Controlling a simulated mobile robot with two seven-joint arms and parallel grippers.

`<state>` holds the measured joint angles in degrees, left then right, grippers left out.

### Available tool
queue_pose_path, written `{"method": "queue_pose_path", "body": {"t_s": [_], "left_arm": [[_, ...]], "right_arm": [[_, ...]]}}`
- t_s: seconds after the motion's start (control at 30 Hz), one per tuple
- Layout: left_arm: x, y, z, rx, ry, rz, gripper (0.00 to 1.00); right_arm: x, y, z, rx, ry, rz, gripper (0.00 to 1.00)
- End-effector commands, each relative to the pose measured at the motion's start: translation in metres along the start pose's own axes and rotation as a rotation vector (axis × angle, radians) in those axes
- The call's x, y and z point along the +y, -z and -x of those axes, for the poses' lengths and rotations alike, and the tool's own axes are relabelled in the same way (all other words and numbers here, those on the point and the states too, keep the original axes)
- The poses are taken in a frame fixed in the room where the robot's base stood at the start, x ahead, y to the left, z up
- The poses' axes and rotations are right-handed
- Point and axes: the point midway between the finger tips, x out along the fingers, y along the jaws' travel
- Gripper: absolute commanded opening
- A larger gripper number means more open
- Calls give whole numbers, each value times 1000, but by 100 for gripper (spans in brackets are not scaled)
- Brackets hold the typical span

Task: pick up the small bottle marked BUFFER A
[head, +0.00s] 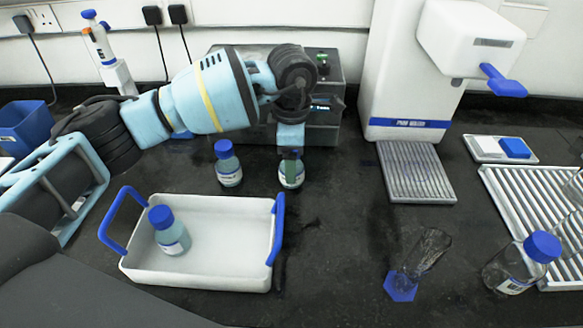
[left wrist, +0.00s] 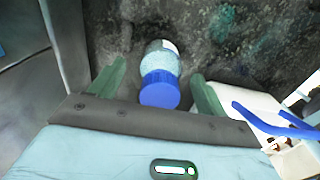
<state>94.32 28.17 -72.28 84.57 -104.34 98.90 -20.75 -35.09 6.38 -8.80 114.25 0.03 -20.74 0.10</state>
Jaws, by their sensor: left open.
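Three small blue-capped bottles show in the head view, with labels too small to read, so I cannot tell which is BUFFER A. One bottle (head: 291,176) stands on the bench directly under my left gripper (head: 290,153), its cap hidden by the gripper. In the left wrist view this bottle (left wrist: 160,75) lies between the two green fingers, which are apart, with a gap on each side. A second bottle (head: 228,168) stands just to its left. A third bottle (head: 170,235) stands inside the white tray. My right gripper is not in view.
The white tray (head: 200,277) with blue handles is in front of the bottles. A grey instrument (head: 325,125) stands behind my gripper. A glass cylinder (head: 425,252) and a larger blue-capped bottle (head: 520,265) are at front right. The bench between is clear.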

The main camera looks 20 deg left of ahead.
Motion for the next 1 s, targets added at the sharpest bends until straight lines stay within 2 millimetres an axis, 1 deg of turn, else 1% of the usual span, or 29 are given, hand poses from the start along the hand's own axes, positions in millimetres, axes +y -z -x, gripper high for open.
{"method": "queue_pose_path", "body": {"t_s": [0.03,0.07,0.4,0.47,0.67,0.77,0.87,1.0], "left_arm": [[0,0,0,0,0,0,76],[0,0,0,0,0,0,74],[0,0,0,0,0,0,29],[0,0,0,0,0,0,22],[0,0,1,0,0,0,22],[0,0,6,-1,-1,0,22],[1,0,18,-2,-2,-1,22],[1,-1,44,-3,-3,-1,22]], "right_arm": [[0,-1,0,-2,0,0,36],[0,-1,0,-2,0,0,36],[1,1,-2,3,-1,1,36],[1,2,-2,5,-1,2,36],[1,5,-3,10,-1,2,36],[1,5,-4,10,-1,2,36],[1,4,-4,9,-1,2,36],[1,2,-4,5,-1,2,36]]}}
